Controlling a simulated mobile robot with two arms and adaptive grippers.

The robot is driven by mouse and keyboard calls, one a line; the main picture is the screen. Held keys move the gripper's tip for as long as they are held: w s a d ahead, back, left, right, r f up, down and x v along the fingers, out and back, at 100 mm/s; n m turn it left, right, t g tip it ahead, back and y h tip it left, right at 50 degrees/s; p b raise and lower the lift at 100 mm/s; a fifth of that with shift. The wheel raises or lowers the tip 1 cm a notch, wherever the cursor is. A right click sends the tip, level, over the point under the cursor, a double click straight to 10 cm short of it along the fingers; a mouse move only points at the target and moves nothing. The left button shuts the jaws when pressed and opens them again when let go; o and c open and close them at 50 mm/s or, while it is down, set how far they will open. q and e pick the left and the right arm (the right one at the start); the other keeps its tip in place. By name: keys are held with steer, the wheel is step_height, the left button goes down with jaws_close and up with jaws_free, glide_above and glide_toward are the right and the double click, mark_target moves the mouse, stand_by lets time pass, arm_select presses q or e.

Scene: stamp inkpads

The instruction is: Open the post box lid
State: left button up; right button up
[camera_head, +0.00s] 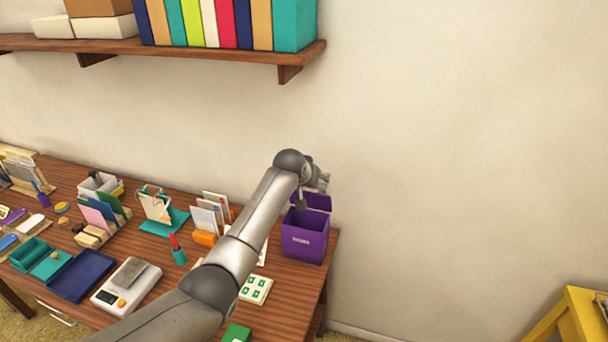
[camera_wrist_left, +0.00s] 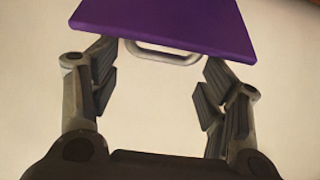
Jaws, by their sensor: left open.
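The purple post box (camera_head: 304,238) stands at the right end of the wooden desk. Its lid (camera_head: 318,201) shows as a purple panel raised at the back of the box; its exact angle is hard to tell. In the left wrist view the lid (camera_wrist_left: 165,22) fills the top, with a pale metal handle (camera_wrist_left: 160,54) along its edge. My left gripper (camera_head: 322,181) is just above the lid. In the wrist view the gripper (camera_wrist_left: 158,92) is open, its fingers spread either side of the handle with gaps, gripping nothing. My right gripper is not in view.
The desk (camera_head: 290,290) holds a scale (camera_head: 127,285), a blue tray (camera_head: 82,275), letter holders and a stamp sheet (camera_head: 256,289) left of the box. A shelf (camera_head: 220,52) with books hangs above. A yellow stand (camera_head: 580,318) is at lower right. The wall side right of the box is clear.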

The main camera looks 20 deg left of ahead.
arm_select(q)
steer(key=v, duration=0.8)
steer(key=shift+r, duration=0.25)
steer(key=shift+a, duration=0.1)
steer(key=shift+c, duration=0.2)
